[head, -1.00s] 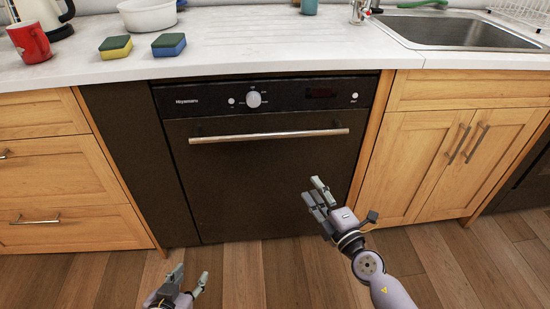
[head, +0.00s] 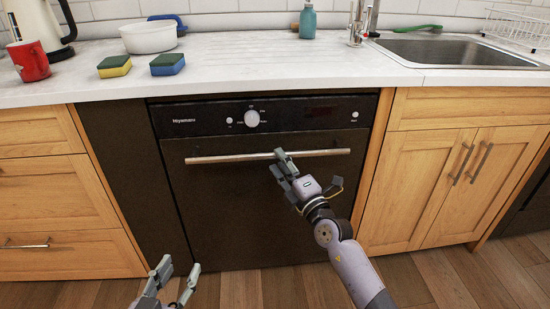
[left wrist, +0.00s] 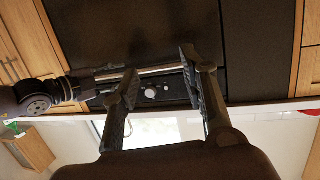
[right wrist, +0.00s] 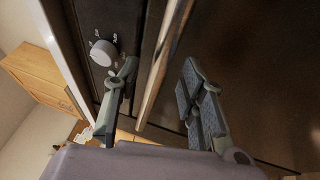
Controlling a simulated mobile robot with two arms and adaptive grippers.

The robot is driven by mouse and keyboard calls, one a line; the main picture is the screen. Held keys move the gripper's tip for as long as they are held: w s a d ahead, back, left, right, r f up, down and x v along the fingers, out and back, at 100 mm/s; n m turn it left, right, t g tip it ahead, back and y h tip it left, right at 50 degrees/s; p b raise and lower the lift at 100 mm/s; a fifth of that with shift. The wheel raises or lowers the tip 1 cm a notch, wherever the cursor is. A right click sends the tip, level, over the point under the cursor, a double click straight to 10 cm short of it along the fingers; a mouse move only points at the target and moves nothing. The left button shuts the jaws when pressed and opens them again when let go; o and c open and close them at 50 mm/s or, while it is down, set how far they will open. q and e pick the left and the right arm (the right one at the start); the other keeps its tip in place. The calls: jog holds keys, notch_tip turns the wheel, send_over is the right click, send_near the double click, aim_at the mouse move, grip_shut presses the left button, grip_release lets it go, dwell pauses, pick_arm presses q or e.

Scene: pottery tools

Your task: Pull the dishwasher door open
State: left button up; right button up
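The dishwasher (head: 240,215) has a dark door that is closed. Its long metal handle bar (head: 230,157) runs across the top of the door, below a black control panel with a round knob (head: 252,118). My right gripper (head: 281,162) is at the handle, right of its middle. In the right wrist view the handle (right wrist: 165,70) passes between the open fingers (right wrist: 155,95), and the fingers are apart from it. My left gripper (head: 176,276) is open and empty, low in front of the dishwasher's left side. The left wrist view shows its spread fingers (left wrist: 158,85).
Wooden drawers (head: 50,195) are on the left and wooden cabinet doors (head: 430,180) on the right. The white counter (head: 230,65) above holds a red mug (head: 30,62), two sponges (head: 167,64), a white bowl (head: 148,37) and a sink (head: 455,50). The wooden floor in front is clear.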

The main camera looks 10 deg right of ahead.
aim_at(277, 158)
jog(key=shift+b+x, duration=0.3)
jog(key=shift+x, duration=1.55)
pick_arm(q)
jog(key=r+t, duration=0.1)
jog(key=r, duration=0.2)
jog(key=r+t, duration=0.1)
jog(key=shift+w+d+r+t+h, duration=0.2)
jog(key=shift+w+d+t+h, duration=0.1)
jog(key=shift+w+d+h, duration=0.1)
pick_arm(e)
grip_shut()
